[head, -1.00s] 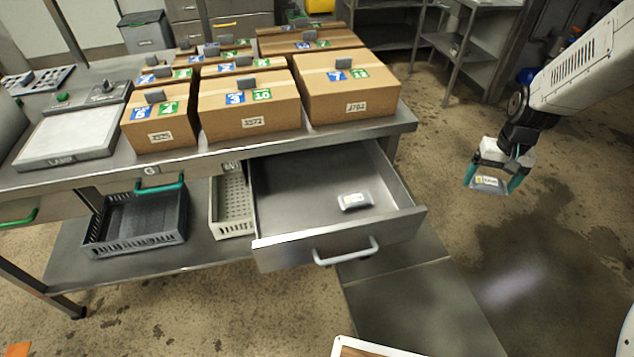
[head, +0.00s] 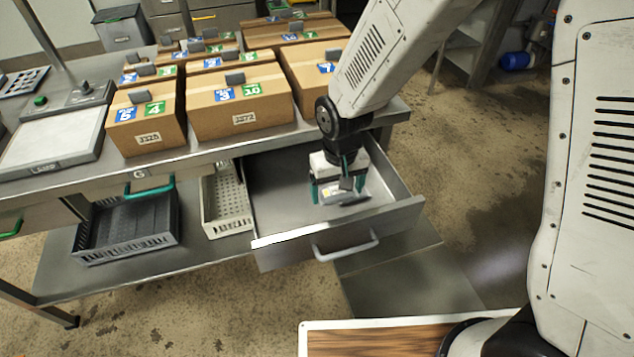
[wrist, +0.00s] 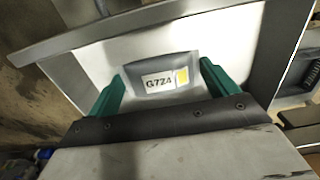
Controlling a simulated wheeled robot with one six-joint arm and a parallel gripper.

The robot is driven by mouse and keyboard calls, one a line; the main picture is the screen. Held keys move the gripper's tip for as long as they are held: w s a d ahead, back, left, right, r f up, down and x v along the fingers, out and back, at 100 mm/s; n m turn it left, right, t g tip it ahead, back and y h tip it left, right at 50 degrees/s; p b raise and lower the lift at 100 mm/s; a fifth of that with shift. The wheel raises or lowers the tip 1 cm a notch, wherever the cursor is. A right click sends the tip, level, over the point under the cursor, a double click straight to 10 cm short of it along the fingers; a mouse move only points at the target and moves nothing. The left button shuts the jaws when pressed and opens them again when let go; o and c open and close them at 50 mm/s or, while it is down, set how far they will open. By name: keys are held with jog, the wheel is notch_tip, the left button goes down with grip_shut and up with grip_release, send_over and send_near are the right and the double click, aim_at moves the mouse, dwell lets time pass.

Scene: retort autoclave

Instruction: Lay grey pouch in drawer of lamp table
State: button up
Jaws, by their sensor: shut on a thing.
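The grey pouch (head: 344,197), with a white label and a yellow square, is between the fingers of my gripper (head: 338,188). In the wrist view the pouch (wrist: 160,88) reads G7Z4 and sits between the green fingertips. My gripper is shut on it. The drawer (head: 290,255) of the lamp table (head: 195,153) is pulled open, and the gripper points down over its inside, toward the right half. I cannot tell whether the pouch touches the drawer floor. The pale pouch seen lying in the drawer earlier is not distinguishable now, likely hidden behind the gripper and held pouch.
Several cardboard boxes (head: 238,105) and a light panel (head: 50,140) stand on the tabletop. A black crate (head: 125,243) and a pale perforated basket (head: 227,205) are on the shelf below. The drawer's left part is clear.

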send_near(334, 217)
jog(key=shift+s+a+f, duration=0.15)
jog(key=shift+s+f, duration=0.75)
jog(key=shift+s, duration=0.2)
jog(key=shift+w+f, duration=0.1)
jog(key=shift+f, duration=2.25)
jog(key=shift+f, duration=0.1)
